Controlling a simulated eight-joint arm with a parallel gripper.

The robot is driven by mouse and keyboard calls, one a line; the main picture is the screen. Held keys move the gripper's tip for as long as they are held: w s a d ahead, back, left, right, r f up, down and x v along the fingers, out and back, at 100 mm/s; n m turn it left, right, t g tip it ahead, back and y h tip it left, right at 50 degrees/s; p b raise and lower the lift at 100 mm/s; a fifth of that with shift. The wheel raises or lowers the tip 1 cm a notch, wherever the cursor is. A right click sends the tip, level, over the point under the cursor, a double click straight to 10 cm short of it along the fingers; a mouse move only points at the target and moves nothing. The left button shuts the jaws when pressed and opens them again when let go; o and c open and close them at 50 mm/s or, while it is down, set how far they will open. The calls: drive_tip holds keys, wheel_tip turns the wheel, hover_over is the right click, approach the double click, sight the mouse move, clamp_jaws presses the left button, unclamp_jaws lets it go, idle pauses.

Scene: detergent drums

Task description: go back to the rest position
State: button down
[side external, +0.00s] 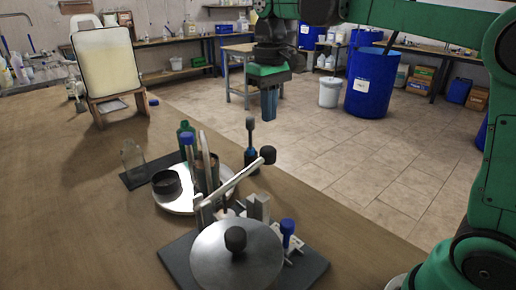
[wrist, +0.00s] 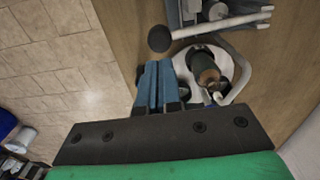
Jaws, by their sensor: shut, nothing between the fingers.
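My gripper (side external: 269,112) hangs in the air beyond the far edge of the wooden table (side external: 60,215), pointing down over the tiled floor in the side view. Its blue fingers are together and empty. In the wrist view the gripper (wrist: 156,66) shows the two fingers side by side, with nothing between them. Below them lie the table edge and a white round plate (wrist: 223,57) with a dark cylinder (wrist: 206,68) on it. The fingers hide part of the plate. I cannot see them touching anything.
A lever press with a metal disc (side external: 215,258) stands at the table front. A green bottle (side external: 186,136) and clear bottle (side external: 132,155) stand behind. A blue drum (side external: 368,85) and white bucket (side external: 330,93) stand on the floor.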

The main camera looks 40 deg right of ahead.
drive_tip(key=shift+r, duration=0.1)
drive_tip(key=shift+s, duration=0.2)
drive_tip(key=s+a+f+t, duration=0.1)
drive_tip(key=s+f+t, duration=0.6)
drive_tip(key=s+f, duration=0.1)
drive_tip(key=shift+s+a+f, duration=0.3)
drive_tip(key=shift+s+f, duration=0.05)
drive_tip(key=shift+s, duration=0.1)
idle(1.2)
